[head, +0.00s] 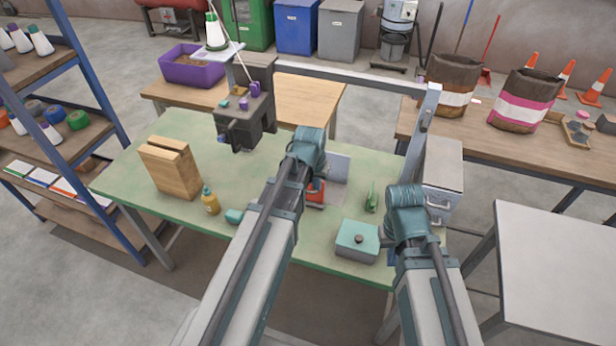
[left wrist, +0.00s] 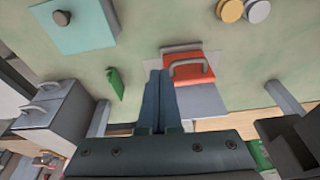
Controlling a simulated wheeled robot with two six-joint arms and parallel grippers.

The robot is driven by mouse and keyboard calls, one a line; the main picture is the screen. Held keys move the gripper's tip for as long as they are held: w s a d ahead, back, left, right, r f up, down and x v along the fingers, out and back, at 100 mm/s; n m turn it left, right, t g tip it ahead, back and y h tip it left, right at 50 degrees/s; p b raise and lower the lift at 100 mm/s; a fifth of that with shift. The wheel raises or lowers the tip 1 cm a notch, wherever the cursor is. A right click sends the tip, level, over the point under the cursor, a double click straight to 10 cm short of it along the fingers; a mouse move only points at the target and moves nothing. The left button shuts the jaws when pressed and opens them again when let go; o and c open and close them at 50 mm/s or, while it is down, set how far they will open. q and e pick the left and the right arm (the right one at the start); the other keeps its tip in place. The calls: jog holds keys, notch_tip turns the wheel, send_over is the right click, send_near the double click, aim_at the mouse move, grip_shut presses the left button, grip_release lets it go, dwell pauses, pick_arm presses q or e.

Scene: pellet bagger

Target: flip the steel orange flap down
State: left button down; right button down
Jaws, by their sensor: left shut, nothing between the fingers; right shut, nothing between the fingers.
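The orange flap (left wrist: 194,68) has a grey steel bar handle and shows in the left wrist view right of my fingers. In the head view a red-orange part of it (head: 317,192) shows beside my left arm, which hides the rest. A grey plate (left wrist: 203,101) adjoins it; in the head view a pale panel (head: 338,166) stands upright behind it. Whether the flap is raised or flat I cannot tell. My left gripper (left wrist: 160,74) is shut and empty, its fingertips close beside the flap; contact is unclear.
A grey drawer unit (head: 442,165) and metal post stand at the right.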

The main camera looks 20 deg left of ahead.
pick_arm(q)
jog(key=w+a+r+t, duration=0.1)
jog(key=w+a, duration=0.2)
jog(key=a, duration=0.1)
jog(key=shift+a+r+n+p, duration=0.35)
jog(key=shift+a+r+n, duration=0.05)
jog(key=shift+w+f, duration=0.1)
jog(key=shift+f, duration=0.05)
jog(key=b+x, duration=0.9)
jog(key=shift+f, duration=0.4)
jog(key=shift+w, duration=0.15)
jog(key=shift+b, duration=0.3)
